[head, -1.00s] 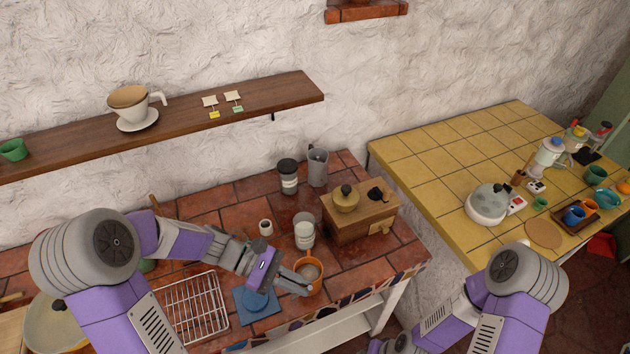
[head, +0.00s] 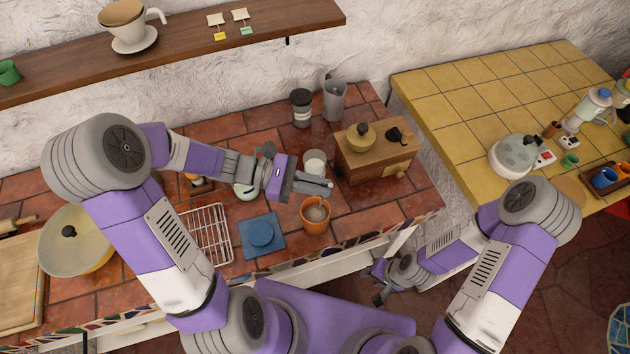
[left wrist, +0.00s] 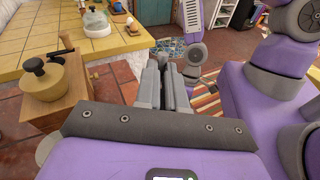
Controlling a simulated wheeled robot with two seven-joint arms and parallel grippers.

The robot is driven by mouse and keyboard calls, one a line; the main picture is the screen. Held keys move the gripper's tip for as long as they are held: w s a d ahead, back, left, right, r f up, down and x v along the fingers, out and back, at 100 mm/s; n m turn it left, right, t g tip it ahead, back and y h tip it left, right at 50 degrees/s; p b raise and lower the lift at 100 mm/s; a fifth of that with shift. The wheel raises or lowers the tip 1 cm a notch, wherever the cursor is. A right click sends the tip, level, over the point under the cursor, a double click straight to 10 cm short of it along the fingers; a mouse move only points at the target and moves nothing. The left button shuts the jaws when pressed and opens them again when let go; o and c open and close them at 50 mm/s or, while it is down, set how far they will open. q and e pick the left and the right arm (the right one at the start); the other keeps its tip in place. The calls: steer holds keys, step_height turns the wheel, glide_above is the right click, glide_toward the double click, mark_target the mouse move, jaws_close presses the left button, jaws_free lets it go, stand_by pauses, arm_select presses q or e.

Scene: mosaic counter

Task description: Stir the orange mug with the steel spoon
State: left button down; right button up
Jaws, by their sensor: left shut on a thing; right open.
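The orange mug (head: 316,222) stands upright on the tiled counter near its front edge in the head view, with something pale inside. My left gripper (head: 326,185) is above and just behind the mug's rim in that view, apart from it. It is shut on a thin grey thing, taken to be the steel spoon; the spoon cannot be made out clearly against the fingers. In the left wrist view the closed fingers (left wrist: 166,75) point forward, and the mug does not show. My right gripper (head: 379,283) is open and low in front of the counter, away from the mug.
A blue coaster-like square (head: 262,236) and a wire rack (head: 206,235) lie left of the mug. A white jar (head: 314,163) and a wooden grinder (head: 372,160) stand behind it. A yellow-tiled table (head: 450,105) is at the right.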

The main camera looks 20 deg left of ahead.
mark_target(319, 206)
arm_select(q)
step_height(319, 206, down, 11)
steer(key=a+b, duration=0.1)
steer(key=b, duration=0.6)
steer(key=shift+w, duration=0.3)
steer(key=shift+a+r, duration=0.1)
steer(key=shift+a, duration=0.05)
